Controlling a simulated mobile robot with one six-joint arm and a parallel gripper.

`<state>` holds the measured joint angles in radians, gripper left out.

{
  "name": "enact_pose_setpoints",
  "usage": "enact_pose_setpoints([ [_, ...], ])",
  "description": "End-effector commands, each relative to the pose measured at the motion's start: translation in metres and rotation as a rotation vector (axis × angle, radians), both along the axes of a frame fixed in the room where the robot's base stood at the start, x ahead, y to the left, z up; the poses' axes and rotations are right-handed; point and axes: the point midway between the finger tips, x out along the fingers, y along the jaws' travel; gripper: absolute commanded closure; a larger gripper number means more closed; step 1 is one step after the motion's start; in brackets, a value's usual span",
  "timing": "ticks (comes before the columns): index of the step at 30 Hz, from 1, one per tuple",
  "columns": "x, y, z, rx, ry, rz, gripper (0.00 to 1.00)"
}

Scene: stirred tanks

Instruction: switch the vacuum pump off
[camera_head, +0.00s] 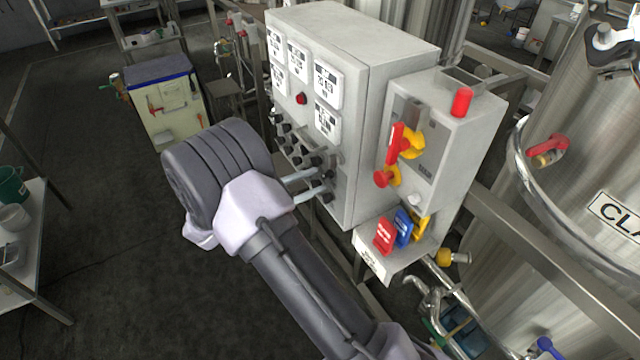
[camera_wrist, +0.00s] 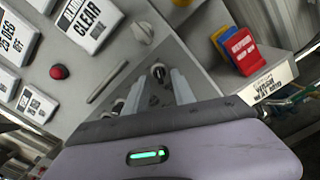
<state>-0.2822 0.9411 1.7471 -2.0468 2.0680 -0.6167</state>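A grey control cabinet (camera_head: 355,120) has a row of small dark knobs (camera_head: 290,142) low on its front. I cannot read which one belongs to the vacuum pump. My gripper (camera_head: 325,181) reaches the lower right of this front, its two pale fingers apart. In the wrist view, my gripper (camera_wrist: 158,84) has a dark round knob (camera_wrist: 158,71) between its fingertips. I cannot tell whether the fingers touch it. A pale knob (camera_wrist: 143,32) sits beyond it. The fingers and my wrist hide part of the knob row.
White display plates (camera_head: 327,83) and a red button (camera_head: 301,98) sit above the knobs. To the right is a grey box (camera_head: 455,135) with a red-and-yellow switch and a shelf of red, blue and yellow tags (camera_head: 403,228). A steel tank (camera_head: 560,230) stands further right.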

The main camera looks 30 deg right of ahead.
Motion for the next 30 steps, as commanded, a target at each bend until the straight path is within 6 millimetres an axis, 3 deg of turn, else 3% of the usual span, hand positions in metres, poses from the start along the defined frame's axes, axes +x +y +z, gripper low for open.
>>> enact_pose_setpoints([
  [6, 0.001, -0.026, -0.001, 0.000, 0.001, -0.001, 0.69],
  [15, 0.001, -0.029, 0.001, 0.000, 0.000, -0.001, 0.69],
  [20, 0.001, -0.029, 0.001, 0.000, 0.000, -0.001, 1.00],
  [30, 0.001, -0.029, 0.003, 0.000, 0.024, -0.001, 1.00],
])
